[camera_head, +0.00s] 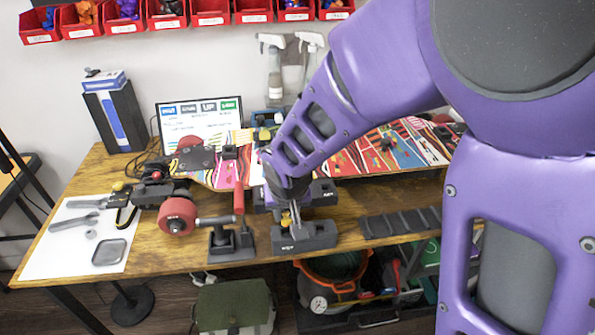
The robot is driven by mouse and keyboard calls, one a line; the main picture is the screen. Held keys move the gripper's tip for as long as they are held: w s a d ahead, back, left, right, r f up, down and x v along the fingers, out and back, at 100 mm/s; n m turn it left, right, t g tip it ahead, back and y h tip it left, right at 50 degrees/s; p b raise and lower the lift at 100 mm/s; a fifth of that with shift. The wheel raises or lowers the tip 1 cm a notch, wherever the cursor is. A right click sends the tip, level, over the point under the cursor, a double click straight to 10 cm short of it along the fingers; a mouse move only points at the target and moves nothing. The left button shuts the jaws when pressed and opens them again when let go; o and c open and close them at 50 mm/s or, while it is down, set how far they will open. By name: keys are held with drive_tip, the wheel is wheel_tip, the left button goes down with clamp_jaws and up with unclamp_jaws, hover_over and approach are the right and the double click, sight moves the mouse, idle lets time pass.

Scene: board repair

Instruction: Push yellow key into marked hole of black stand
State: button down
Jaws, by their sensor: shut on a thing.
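My gripper (291,209) reaches down from my purple arm to the front middle of the wooden table. It is shut on the yellow key (286,219), of which only a small part shows below the fingers. The black stand (304,238) is a low dark block near the table's front edge, directly below the gripper. The key's lower end is at the top of the stand. I cannot tell whether it is inside a hole, and the marked hole cannot be made out.
A red-handled tool (239,197) stands in another dark holder (231,245) just left. A skateboard with red wheels (177,215) lies behind. A dark slotted rack (400,222) is at right. A white mat (58,247) with tools is at far left.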

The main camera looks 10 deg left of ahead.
sight(286, 221)
drive_tip(key=shift+f, duration=1.65)
idle(2.2)
drive_tip(key=shift+c, duration=1.4)
unclamp_jaws()
drive_tip(key=shift+r, duration=0.2)
drive_tip(key=shift+r+p, duration=0.85)
drive_tip(key=shift+r, duration=0.5)
drive_tip(key=shift+r, duration=0.15)
drive_tip(key=shift+r+p, duration=1.9)
drive_tip(key=shift+r, duration=0.95)
